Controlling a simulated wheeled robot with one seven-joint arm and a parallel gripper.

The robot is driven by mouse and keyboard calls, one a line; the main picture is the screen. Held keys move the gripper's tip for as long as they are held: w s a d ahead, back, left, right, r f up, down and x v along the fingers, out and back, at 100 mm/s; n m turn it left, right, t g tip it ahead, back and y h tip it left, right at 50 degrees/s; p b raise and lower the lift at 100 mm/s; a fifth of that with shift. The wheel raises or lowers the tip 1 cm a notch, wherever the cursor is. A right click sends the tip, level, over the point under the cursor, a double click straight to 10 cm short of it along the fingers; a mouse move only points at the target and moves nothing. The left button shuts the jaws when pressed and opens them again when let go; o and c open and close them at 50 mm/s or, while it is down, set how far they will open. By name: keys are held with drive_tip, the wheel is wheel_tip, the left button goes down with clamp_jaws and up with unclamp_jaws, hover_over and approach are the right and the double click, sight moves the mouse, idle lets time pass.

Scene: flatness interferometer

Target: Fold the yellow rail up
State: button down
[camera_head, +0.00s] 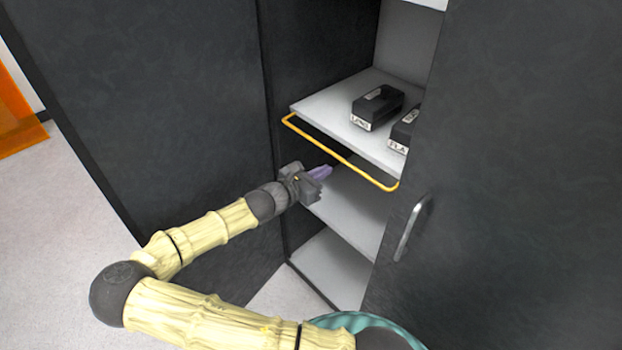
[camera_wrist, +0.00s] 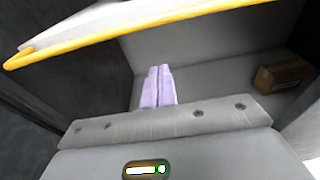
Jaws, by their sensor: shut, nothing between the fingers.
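The yellow rail (camera_head: 342,157) is a thin bent bar along the front edge of the upper shelf in the head view. It sticks out a little in front of and below the shelf's edge. In the wrist view the yellow rail (camera_wrist: 150,25) crosses the top of the picture, rising to the right. My gripper (camera_head: 328,171), with pale purple fingers, is shut and empty. It is below the rail, at the cabinet opening. In the wrist view the fingers (camera_wrist: 158,72) are together and point into the space under the rail, apart from it.
The upper shelf (camera_head: 310,106) carries a black labelled box (camera_head: 377,106) and another black box (camera_head: 404,132). Lower shelves (camera_head: 345,215) lie beneath. A brown box (camera_wrist: 283,75) sits inside at the right. A dark door with a metal handle (camera_head: 411,228) stands at the right; a dark panel (camera_head: 160,110) is left.

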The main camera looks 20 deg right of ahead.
drive_tip(key=r, duration=0.3)
drive_tip(key=shift+d+r, duration=0.25)
drive_tip(key=shift+r, duration=0.1)
drive_tip(key=shift+w+p, duration=0.1)
drive_tip(key=shift+p, duration=0.2)
